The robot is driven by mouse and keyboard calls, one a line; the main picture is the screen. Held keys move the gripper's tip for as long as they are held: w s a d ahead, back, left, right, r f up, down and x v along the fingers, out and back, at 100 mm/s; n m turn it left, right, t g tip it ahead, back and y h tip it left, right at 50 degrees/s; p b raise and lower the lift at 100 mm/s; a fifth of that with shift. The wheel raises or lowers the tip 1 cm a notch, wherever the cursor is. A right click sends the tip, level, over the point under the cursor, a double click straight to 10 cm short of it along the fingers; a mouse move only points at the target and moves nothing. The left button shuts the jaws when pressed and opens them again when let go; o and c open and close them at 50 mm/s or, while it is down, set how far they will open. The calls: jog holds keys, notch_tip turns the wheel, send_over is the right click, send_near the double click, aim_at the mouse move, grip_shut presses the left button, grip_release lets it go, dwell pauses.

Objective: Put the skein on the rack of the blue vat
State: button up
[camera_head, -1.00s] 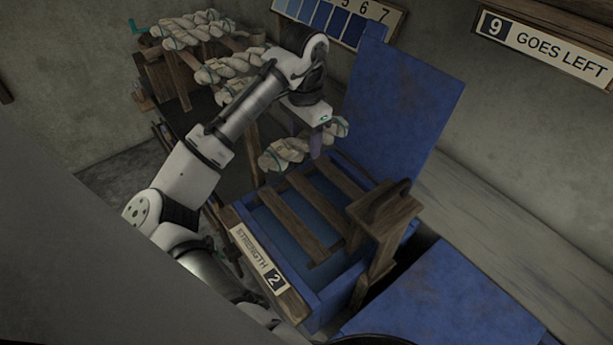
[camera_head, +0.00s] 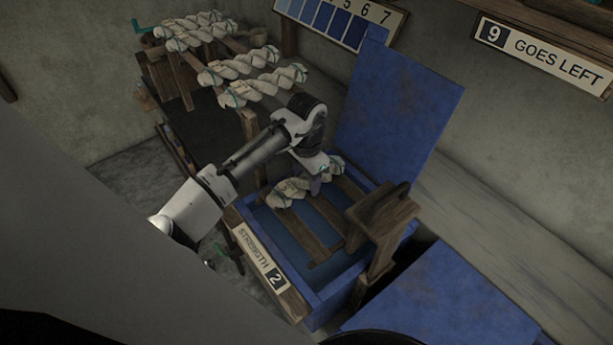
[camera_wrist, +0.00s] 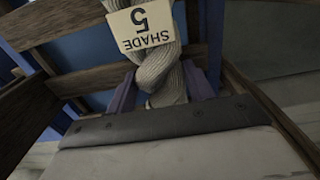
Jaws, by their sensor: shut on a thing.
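A twisted white skein (camera_head: 290,191) with teal ties is held in my gripper (camera_head: 315,184), low over the back part of the open blue vat (camera_head: 322,302). The vat's rack of dark wooden slats (camera_head: 300,232) lies across its opening. In the wrist view the skein (camera_wrist: 160,75) sits between the two purple fingers of my gripper (camera_wrist: 165,98), with a tag (camera_wrist: 143,27) reading "SHADE 5" on it. Slats show behind it. I cannot tell whether the skein touches the slats.
The vat's raised blue lid (camera_head: 400,105) stands behind. A wooden block with a handle (camera_head: 385,212) rises at the vat's right. A "STRENGTH 2" plate (camera_head: 262,262) is on the front left edge. More skeins (camera_head: 240,68) lie on a wooden stand at upper left.

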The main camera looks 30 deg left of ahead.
aim_at(306, 177)
jog(key=o, duration=1)
jog(key=shift+f, duration=0.1)
jog(key=shift+o, duration=0.2)
notch_tip(306, 177, up, 12)
jog(key=b, duration=0.2)
jog(key=shift+w, duration=0.1)
